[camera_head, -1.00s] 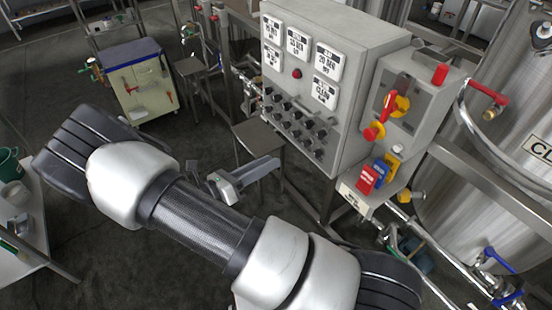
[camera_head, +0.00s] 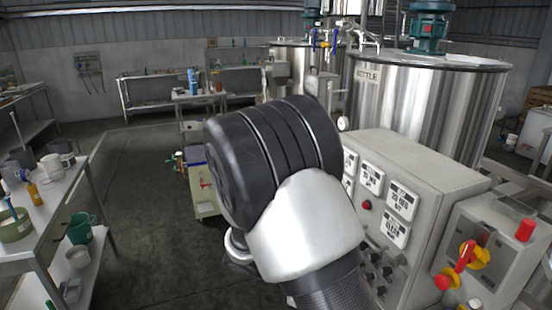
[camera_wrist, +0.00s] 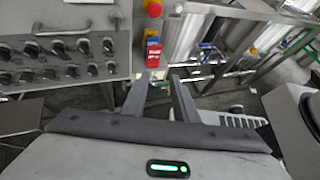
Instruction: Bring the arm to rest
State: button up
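My arm (camera_head: 300,215) rises in the middle of the head view, its dark ribbed joint and white link in front of the control cabinet's left part. My gripper (camera_wrist: 159,78) shows only in the wrist view. Its two grey fingers stand apart with nothing between them, so it is open and empty.
Steel tanks (camera_head: 425,105) stand behind. A bench (camera_head: 70,200) with cups is at left. Open floor (camera_head: 140,190) lies between.

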jog(key=s+r+m+t+y, duration=0.2)
jog(key=s+r+m+y, duration=0.2)
jog(key=r+m, duration=0.2)
jog(key=s+a+r+m+t+y+p, duration=0.1)
jog(key=s+r+m+t+y, duration=0.1)
jog(key=r+m, duration=0.4)
jog(key=s+a+r+m+t+y+p, duration=0.1)
jog(key=s+r+m+t+y, duration=0.1)
jog(key=s+r+m+y, duration=0.3)
notch_tip(320, 180, up, 4)
jog(key=shift+s+r+m+y, duration=0.15)
jog(key=shift+s+m+y, duration=0.2)
jog(key=shift+m+y, duration=0.2)
jog(key=shift+d, duration=0.15)
